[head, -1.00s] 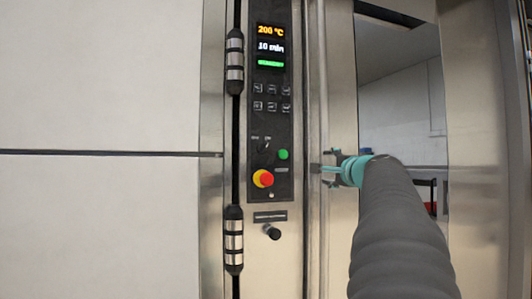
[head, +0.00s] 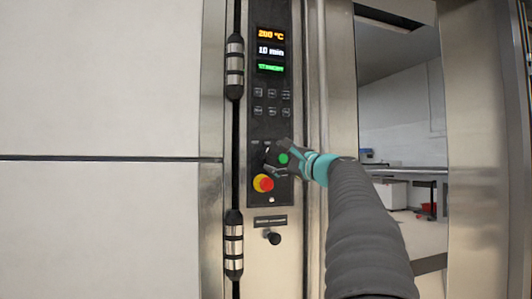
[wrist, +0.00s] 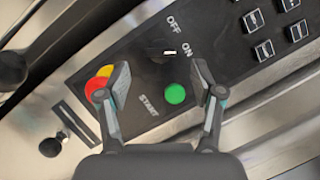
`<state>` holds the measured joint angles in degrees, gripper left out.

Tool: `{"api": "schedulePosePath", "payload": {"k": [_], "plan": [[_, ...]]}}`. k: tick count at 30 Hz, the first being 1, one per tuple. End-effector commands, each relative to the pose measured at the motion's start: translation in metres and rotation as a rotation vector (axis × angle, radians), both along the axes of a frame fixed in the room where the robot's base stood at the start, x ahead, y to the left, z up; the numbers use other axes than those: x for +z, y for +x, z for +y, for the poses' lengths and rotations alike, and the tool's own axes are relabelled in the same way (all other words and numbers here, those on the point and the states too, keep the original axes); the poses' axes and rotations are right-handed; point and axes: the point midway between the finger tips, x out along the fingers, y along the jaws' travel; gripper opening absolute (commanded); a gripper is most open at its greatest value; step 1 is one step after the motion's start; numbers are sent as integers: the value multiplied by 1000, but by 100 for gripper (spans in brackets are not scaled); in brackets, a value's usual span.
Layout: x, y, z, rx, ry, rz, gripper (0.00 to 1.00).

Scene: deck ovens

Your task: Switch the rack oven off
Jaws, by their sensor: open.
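The rack oven's control panel (head: 268,130) is a narrow dark strip with a lit display (head: 270,50) at its top, reading 200 °C and 10 min above a blurred green line. In the wrist view the small black OFF/ON switch (wrist: 165,54) has a white mark that appears turned towards ON. A green START button (wrist: 175,94) is beside it, and a red knob on a yellow base (wrist: 97,86) is to the left. My gripper (head: 270,160) is open in front of the panel at switch height. Its fingers (wrist: 161,82) are apart and empty, short of the switch in the wrist view.
Several dark buttons (head: 270,102) are above the switch. A black knob (head: 271,237) juts out below the panel. Black and steel hinges (head: 234,65) run along the left edge. A steel door frame with glass stands to the right.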

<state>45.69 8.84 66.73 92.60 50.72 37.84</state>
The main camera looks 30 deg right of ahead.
Motion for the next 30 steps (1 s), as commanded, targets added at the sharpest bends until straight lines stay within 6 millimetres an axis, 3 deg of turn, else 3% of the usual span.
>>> {"api": "schedulePosePath", "payload": {"k": [3, 9, 22, 27, 29, 30], "plan": [[5, 21, 2, 2, 0, 1, 67], [10, 43, 4, 0, -1, 0, 67], [10, 51, 5, -2, -1, 1, 67], [10, 51, 5, -2, -1, 1, 24], [10, 51, 5, -2, -1, 1, 9], [10, 51, 5, -1, -1, 0, 7]]}}
